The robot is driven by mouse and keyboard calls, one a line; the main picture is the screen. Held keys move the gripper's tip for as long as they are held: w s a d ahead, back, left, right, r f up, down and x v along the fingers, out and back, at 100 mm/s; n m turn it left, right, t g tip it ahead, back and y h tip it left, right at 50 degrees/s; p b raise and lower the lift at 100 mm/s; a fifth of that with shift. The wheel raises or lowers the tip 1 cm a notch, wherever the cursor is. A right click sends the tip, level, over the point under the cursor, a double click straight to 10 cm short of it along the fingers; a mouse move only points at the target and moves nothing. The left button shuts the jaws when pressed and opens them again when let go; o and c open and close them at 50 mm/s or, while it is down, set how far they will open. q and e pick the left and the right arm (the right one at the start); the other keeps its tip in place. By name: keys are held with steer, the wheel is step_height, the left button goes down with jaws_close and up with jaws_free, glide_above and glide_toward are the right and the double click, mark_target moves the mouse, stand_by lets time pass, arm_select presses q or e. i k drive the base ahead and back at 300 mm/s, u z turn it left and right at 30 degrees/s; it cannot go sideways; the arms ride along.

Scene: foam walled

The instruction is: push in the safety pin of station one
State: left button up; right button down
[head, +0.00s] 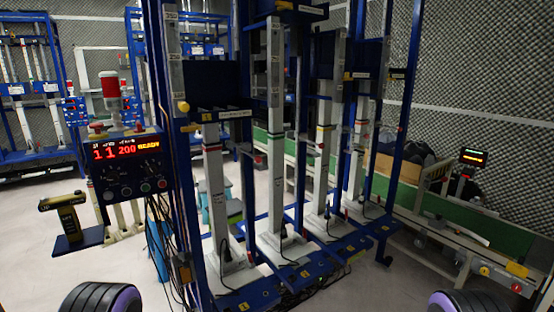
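Station one appears to be the leftmost bay of the blue rack, with a pale upright column (215,190) under a yellow number label (208,116). A yellow knob (183,106) sticks out from the rack's left post; it looks like the safety pin, but how far in it sits is too small to tell. Neither of my grippers is in view. Only dark rounded parts with purple rings, which look like my arms, show at the bottom left and bottom right edges, well apart from the knob.
A control box (130,165) with a red display and buttons stands left of the rack, under a red lamp (110,90). A yellow-black handheld tool (68,220) sits on a stand. A green conveyor (450,224) lies to the right.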

mark_target(258, 159)
steer(key=z, duration=0.5)
steer(key=i, duration=0.55)
steer(key=z, duration=0.4)
